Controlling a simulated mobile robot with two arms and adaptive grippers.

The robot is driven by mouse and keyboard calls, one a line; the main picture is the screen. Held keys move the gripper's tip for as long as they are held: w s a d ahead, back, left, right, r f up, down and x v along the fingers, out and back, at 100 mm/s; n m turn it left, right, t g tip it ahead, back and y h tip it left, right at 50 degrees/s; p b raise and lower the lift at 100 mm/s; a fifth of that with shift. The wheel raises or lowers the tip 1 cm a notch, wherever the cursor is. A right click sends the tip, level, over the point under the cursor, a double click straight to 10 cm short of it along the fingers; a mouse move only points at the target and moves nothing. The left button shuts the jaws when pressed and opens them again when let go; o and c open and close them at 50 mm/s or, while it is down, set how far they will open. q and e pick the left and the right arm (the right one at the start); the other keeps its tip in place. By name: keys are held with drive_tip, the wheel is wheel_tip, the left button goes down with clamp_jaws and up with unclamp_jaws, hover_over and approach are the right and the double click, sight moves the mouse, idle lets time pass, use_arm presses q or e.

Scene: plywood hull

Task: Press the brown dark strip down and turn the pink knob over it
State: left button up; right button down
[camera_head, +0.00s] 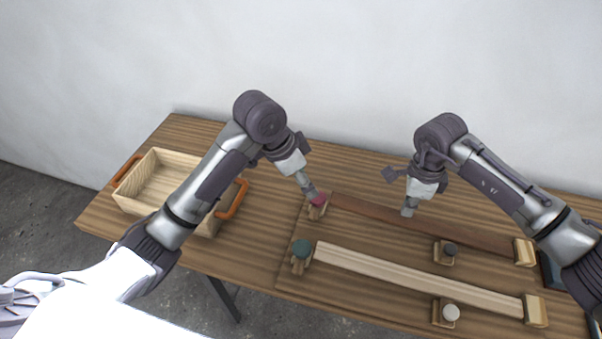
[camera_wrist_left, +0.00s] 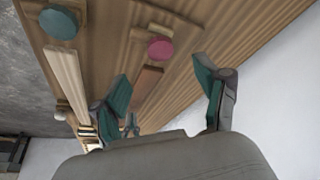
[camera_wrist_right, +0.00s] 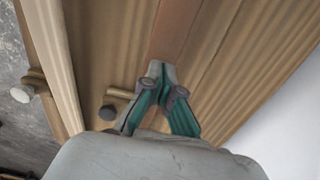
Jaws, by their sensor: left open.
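The brown dark strip (camera_head: 455,230) runs along the back of the table, its left end beside the pink knob (camera_head: 317,199). In the left wrist view the pink knob (camera_wrist_left: 160,47) sits just beyond the end of the brown strip (camera_wrist_left: 149,78). My left gripper (camera_head: 311,191) is open, close above the pink knob; whether it touches cannot be told. My right gripper (camera_head: 407,212) has its fingertips together and points down at the strip's left half. In the right wrist view the fingertips (camera_wrist_right: 161,68) overlap the brown strip (camera_wrist_right: 174,30) and appear to rest on it.
A pale strip (camera_head: 420,278) lies in front, with a teal knob (camera_head: 302,248) at its left end. A black knob (camera_head: 449,249) and a white knob (camera_head: 451,313) stand on wooden blocks. A wooden box (camera_head: 149,205) with orange handles stands at left. A wall closes the back.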

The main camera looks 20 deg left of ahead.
sight(317, 198)
use_arm(q)
drive_tip(key=x, duration=1)
drive_tip(key=shift+f, duration=0.1)
drive_tip(key=c, duration=1.1)
use_arm(e)
drive_tip(key=shift+f, duration=0.1)
use_arm(q)
drive_tip(key=shift+a, duration=0.1)
use_arm(e)
drive_tip(key=shift+f, duration=0.1)
drive_tip(key=shift+f, duration=0.6)
drive_tip(key=shift+f, duration=0.1)
